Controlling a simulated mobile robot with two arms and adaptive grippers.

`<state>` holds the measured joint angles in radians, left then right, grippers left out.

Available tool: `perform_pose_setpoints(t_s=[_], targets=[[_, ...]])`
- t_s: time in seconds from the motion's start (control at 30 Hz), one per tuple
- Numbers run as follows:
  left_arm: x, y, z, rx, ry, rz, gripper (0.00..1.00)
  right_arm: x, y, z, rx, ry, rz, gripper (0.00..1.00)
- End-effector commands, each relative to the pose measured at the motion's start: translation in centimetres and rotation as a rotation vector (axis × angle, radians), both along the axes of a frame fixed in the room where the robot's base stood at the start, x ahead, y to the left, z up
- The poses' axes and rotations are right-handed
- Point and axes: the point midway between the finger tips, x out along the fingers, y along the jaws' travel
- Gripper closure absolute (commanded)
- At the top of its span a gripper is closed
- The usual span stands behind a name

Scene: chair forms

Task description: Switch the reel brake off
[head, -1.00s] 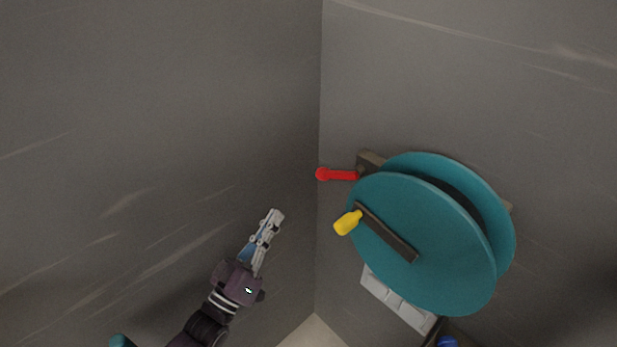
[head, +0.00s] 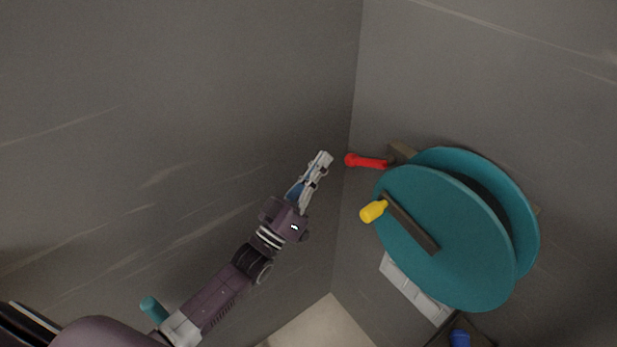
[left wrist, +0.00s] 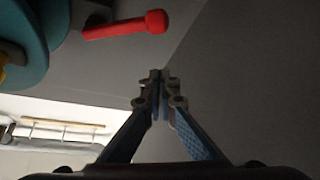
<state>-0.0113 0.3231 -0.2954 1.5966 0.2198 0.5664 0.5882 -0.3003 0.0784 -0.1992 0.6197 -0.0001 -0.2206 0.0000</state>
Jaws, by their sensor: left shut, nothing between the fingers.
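The teal reel (head: 450,235) is mounted on the right wall, with a yellow crank knob (head: 373,211) on a dark arm. A red lever (head: 368,161) with a round end sticks out to the left from the reel's upper bracket. It also shows at the top of the left wrist view (left wrist: 125,25). My left gripper (head: 324,157) is shut and empty, just left of the lever's round end in the head view and apart from it. In the left wrist view the closed fingertips (left wrist: 160,75) are below the lever in the picture. My right gripper is out of view.
Two grey walls meet in a corner behind the gripper. A light grey panel (head: 405,285) is on the wall below the reel. A blue object (head: 460,338) is at the bottom right. A patch of pale floor (head: 315,325) shows below.

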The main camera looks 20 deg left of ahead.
Motion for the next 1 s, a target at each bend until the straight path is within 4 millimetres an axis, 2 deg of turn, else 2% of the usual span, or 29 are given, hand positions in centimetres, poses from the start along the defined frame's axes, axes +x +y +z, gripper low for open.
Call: perform_pose_setpoints(t_s=[0.07,0.13,0.3,1.0], targets=[[1.5,-0.5,1.2,-0.001,-0.002,0.0,1.0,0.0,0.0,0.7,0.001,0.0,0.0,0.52],[2.0,-1.2,-0.1,-0.003,0.005,0.0,1.0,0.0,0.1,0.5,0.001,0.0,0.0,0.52],[2.7,-2.5,-1.3,-0.001,0.002,-0.001,1.0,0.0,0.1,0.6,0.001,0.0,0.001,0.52],[2.9,-3.1,-2.1,-0.019,0.014,0.0,1.0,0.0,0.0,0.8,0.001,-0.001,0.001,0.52]])
